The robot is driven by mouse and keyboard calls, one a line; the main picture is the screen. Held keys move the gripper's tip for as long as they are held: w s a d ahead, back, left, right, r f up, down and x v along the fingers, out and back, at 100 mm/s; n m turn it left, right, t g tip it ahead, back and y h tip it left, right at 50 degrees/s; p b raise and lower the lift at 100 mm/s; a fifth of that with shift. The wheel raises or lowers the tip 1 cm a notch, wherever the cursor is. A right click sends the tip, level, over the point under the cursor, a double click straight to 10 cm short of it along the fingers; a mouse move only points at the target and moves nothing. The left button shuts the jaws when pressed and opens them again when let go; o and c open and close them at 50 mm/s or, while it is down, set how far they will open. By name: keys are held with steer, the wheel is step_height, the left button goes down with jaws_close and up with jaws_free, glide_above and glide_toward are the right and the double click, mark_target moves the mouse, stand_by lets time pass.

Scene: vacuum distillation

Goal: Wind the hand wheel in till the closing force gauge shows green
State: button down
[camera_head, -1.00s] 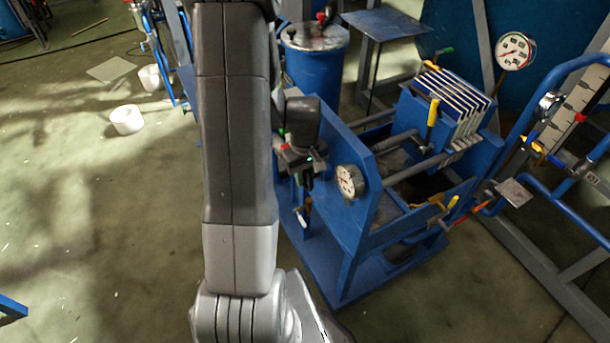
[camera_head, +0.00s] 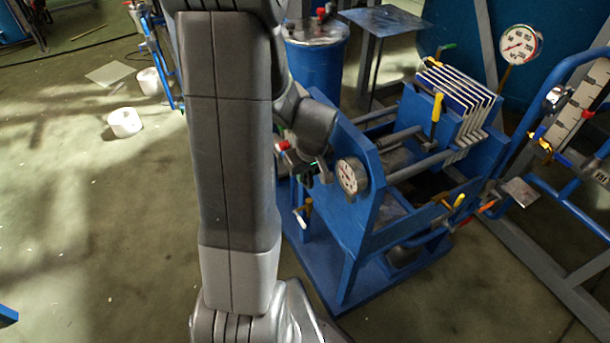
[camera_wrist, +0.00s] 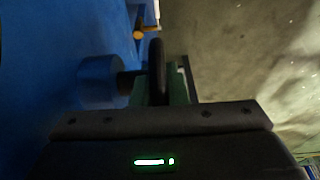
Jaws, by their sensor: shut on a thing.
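The blue press frame (camera_head: 345,248) stands right of my arm. A round white-faced gauge (camera_head: 350,176) is on its near end plate; its needle and colour bands are too small to read surely. In the wrist view the hand wheel (camera_wrist: 157,62) shows edge-on as a dark rim, beside a blue round hub (camera_wrist: 98,82) on the blue plate. My gripper (camera_wrist: 160,88) is shut on the wheel's rim, with greenish fingers around it. In the head view my arm and wrist mostly hide the wheel and the fingers.
Filter plates (camera_head: 462,88) stack at the press's far end. Another dial gauge (camera_head: 521,44) stands behind on the right. A blue drum (camera_head: 316,70) and a small table (camera_head: 388,20) stand at the back.

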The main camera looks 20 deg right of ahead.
steer(key=c, duration=1.4)
jaws_free()
steer(key=shift+c, duration=0.2)
steer(key=shift+r, duration=0.1)
steer(key=p+v, duration=0.2)
steer(key=v, duration=1.1)
steer(key=shift+r, duration=0.3)
steer(key=shift+s, duration=0.1)
